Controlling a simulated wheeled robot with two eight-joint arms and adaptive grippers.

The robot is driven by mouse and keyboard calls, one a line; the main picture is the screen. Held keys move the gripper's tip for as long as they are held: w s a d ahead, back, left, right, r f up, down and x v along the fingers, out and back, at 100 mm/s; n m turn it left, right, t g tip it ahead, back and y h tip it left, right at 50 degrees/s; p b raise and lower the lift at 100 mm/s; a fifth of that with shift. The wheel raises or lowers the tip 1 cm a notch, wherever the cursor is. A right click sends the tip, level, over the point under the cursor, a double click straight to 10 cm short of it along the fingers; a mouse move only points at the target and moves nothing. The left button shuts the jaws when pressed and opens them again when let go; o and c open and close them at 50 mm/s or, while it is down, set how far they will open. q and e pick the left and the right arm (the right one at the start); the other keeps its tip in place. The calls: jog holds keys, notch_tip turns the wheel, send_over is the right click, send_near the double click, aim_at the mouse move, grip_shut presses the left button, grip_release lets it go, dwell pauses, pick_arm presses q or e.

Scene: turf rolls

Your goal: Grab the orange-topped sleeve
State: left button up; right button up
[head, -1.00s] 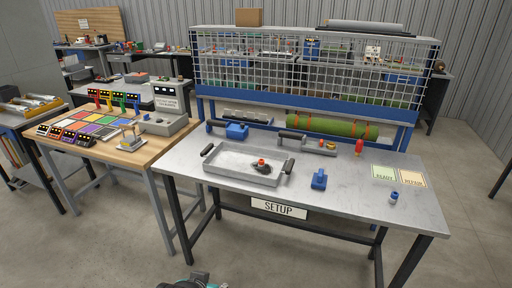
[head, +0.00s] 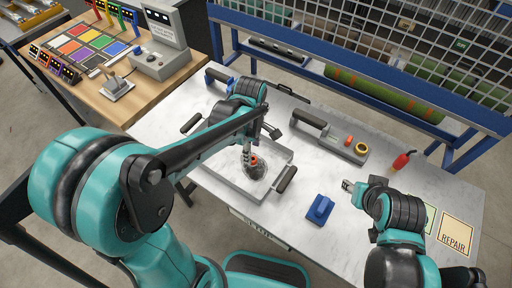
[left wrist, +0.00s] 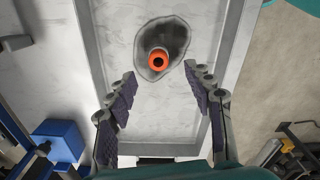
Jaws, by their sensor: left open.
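The orange-topped sleeve (head: 254,161) stands on a dark patch in the shallow grey tray (head: 226,184) on the bench. In the left wrist view, the sleeve (left wrist: 158,60) shows its orange ring and dark bore from above. My left gripper (head: 248,146) is over the tray, close to the sleeve. In the left wrist view, its padded fingers (left wrist: 161,78) are spread with nothing between them, and the sleeve lies just beyond the tips. My right gripper (head: 347,186) is over the bench to the right of the tray; its finger opening is too small to judge.
A blue block tool (head: 319,209) lies between the tray and my right gripper. A long-handled tool (head: 328,136) and a red bottle-like item (head: 402,161) are behind. The tray has dark handles (head: 286,179). A REPAIR card (head: 456,234) lies at right.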

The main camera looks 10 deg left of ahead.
aim_at(253, 159)
pick_arm(q)
jog(key=shift+f, duration=0.45)
jog(key=shift+s+f+b, duration=0.2)
jog(key=shift+f+b, duration=0.4)
jog(key=shift+f, duration=0.3)
jog(key=f, duration=0.1)
jog(key=f+b, duration=0.1)
jog(key=f, duration=0.1)
jog(key=f+b, duration=0.1)
jog(key=f, duration=0.1)
jog(key=shift+w, duration=0.35)
grip_shut()
